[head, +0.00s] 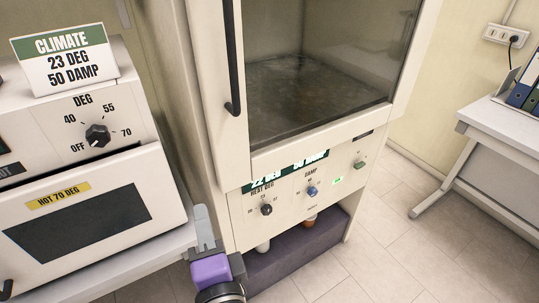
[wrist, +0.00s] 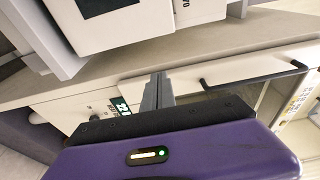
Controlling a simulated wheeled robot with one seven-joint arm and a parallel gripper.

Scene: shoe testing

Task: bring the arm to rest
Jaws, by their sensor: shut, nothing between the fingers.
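My gripper (head: 206,232) shows at the bottom of the head view, with a purple body and grey fingers pointing up and away. It is just right of the bench edge and in front of the climate cabinet (head: 214,130). In the wrist view my gripper (wrist: 158,78) has its two fingers together and empty. The fingers appear against the cabinet front there; I cannot tell exactly how far away it is. Most of my arm is out of view.
A white oven (head: 85,225) with a dial and a climate card (head: 66,60) stands at left. The cabinet has a glass door, a black handle (head: 232,60) and knobs below. A table (head: 490,125) with binders stands at right. The tiled floor between is clear.

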